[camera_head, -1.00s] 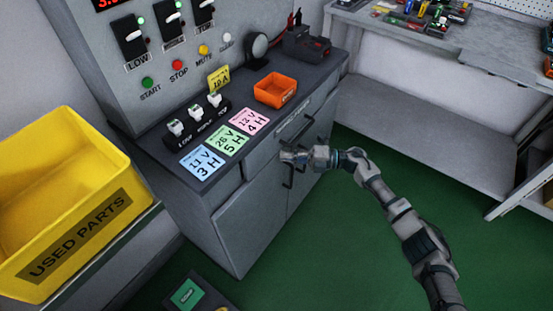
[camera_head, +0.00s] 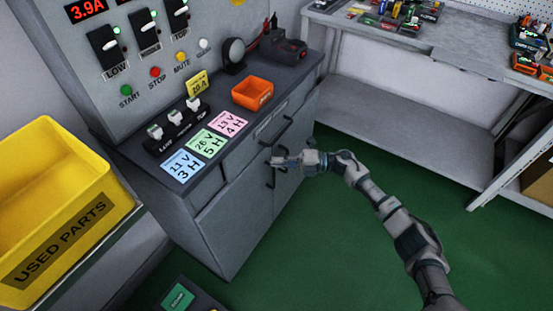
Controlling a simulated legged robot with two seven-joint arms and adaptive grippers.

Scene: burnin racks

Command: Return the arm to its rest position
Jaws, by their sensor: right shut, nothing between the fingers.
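My right arm (camera_head: 395,215) comes in from the lower right and reaches towards the grey cabinet. Its gripper (camera_head: 277,160) is shut and empty, in front of the cabinet doors, overlapping the area of the dark door handles (camera_head: 270,178) in the picture. I cannot tell whether it touches a handle. My left gripper is out of view.
The grey cabinet (camera_head: 225,225) carries an orange bin (camera_head: 252,94), coloured cards (camera_head: 207,143) and a panel with switches (camera_head: 150,45). A yellow used parts bin (camera_head: 60,210) stands at left. A workbench (camera_head: 420,40) is at the back right. Green floor (camera_head: 340,240) is open around my arm.

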